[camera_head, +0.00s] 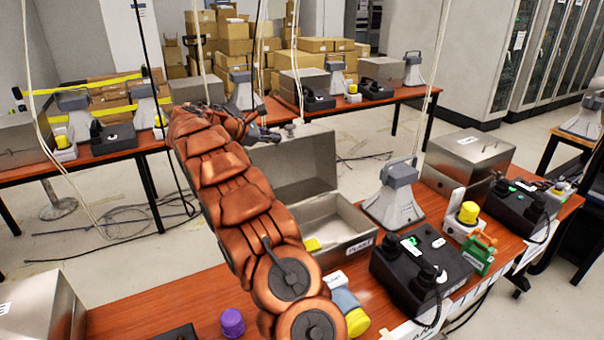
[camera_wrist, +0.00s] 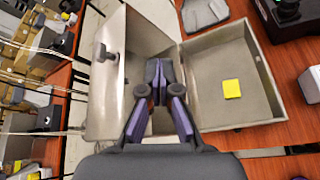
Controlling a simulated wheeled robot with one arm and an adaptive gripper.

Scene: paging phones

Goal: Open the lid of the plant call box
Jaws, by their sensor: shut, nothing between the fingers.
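The plant call box (camera_head: 340,228) is a grey metal box on the near wooden table, with a label reading PLANT on its front. Its lid (camera_head: 300,160) stands raised at the back, so the box is open. A yellow block (camera_head: 312,244) lies inside, and it also shows in the wrist view (camera_wrist: 231,88). My gripper (camera_head: 268,135) is at the upper edge of the lid, partly hidden by my arm. In the wrist view my gripper (camera_wrist: 158,82) is shut and empty, over the inner side of the lid (camera_wrist: 115,75), left of the open box (camera_wrist: 262,110). I cannot tell if it touches the lid.
Right of the box stand a grey horn speaker (camera_head: 393,195), a black phone unit (camera_head: 420,268), a yellow-capped beacon (camera_head: 466,215) and a closed metal box (camera_head: 468,155). A purple cap (camera_head: 232,322) stands at the front. Cables hang from above. A second table (camera_head: 290,110) is behind.

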